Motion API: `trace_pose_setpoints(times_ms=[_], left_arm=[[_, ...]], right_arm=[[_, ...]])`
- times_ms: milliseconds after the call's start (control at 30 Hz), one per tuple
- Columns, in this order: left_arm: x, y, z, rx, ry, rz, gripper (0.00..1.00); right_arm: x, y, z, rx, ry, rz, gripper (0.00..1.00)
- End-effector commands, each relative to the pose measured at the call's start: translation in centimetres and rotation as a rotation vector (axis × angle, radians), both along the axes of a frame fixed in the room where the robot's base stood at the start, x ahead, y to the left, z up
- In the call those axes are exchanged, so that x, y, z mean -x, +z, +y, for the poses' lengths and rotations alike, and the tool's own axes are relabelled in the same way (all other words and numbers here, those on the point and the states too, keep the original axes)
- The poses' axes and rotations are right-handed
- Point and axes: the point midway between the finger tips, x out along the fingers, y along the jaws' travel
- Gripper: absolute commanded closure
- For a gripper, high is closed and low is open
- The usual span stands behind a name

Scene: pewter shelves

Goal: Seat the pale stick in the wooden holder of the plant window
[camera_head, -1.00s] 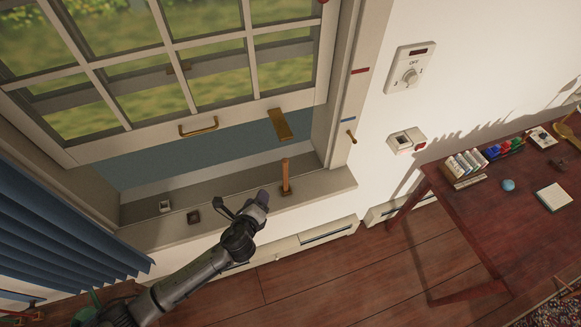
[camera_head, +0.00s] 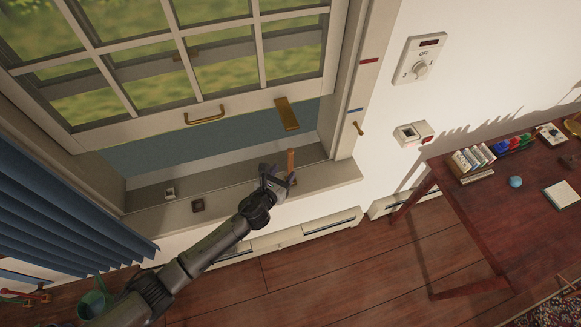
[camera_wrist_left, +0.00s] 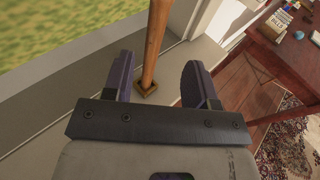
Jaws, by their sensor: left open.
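The stick (camera_head: 291,160), light orange-brown, stands upright near the right end of the window sill. In the left wrist view the stick (camera_wrist_left: 156,40) rises from a small square brown base (camera_wrist_left: 147,88). A small dark-brown square holder (camera_head: 197,204) sits farther left on the sill, with no stick in it. My left gripper (camera_head: 277,178) is open at the stick, and hides its lower part in the head view. In the left wrist view, the stick shows between the two spread fingers (camera_wrist_left: 158,75); I cannot tell whether either touches it. My right gripper is not in view.
The raised window sash with a brass handle (camera_head: 205,116) hangs above the sill. A small white square piece (camera_head: 169,193) sits at the sill's left. Blue blinds (camera_head: 55,215) are at far left. A red-brown desk (camera_head: 500,205) stands right, with open floor before it.

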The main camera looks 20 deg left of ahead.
Motion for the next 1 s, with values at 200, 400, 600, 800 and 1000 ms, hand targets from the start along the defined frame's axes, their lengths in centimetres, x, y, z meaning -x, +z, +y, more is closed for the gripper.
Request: trace_pose_setpoints(times_ms=[200, 400, 600, 800, 1000], left_arm=[[-1.7, -0.4, -0.2, 0.001, 0.0, 0.001, 0.48], [-2.8, -0.4, -0.2, 0.002, 0.001, 0.0, 0.48], [-5.2, -0.7, 0.1, 0.004, 0.002, 0.001, 0.48], [-6.8, -1.1, -0.1, 0.003, 0.001, 0.0, 0.48], [-7.1, -1.1, -0.1, 0.002, -0.001, 0.0, 0.48]], right_arm=[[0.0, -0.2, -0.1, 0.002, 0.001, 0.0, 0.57], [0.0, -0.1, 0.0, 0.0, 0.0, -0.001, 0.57], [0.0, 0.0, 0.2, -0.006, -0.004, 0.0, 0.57], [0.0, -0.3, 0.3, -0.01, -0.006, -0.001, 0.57], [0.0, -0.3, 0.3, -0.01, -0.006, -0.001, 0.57]])
